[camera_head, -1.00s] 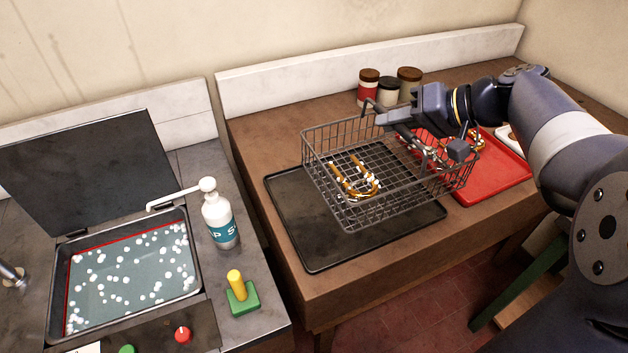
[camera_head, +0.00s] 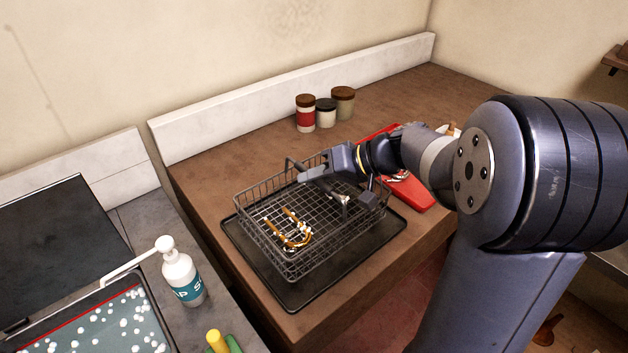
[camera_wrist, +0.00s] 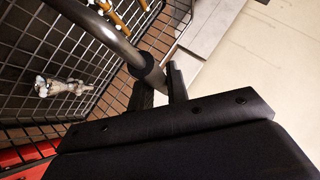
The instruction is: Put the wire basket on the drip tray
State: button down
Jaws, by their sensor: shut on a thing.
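The grey wire basket (camera_head: 300,262) is over the black drip tray (camera_head: 388,230) in the head view, its outline mostly inside the tray's. I cannot tell whether its bottom touches the tray. A brass U-shaped tube (camera_head: 290,238) lies in the basket, and a silvery part (camera_wrist: 62,87) shows inside it in the wrist view. My gripper (camera_head: 306,172) is at the basket's far side, shut on its handle. In the wrist view the dark handle bar (camera_wrist: 105,34) runs into the jaws (camera_wrist: 163,84). My arm hides the basket's back right part.
Three lidded jars (camera_head: 326,112) stand behind the basket near the white wall board. A red tray (camera_head: 415,192) lies to the right, partly behind my arm.

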jog(key=shift+f, duration=0.7)
jog(key=shift+f, duration=0.15)
jog(key=c, duration=1.4)
grip_release()
jog(key=shift+o, duration=0.2)
jog(key=b+v, duration=0.2)
jog(key=v, duration=1)
jog(key=shift+r+b, duration=0.2)
jog(key=shift+b, duration=0.2)
jog(key=shift+a, duration=0.1)
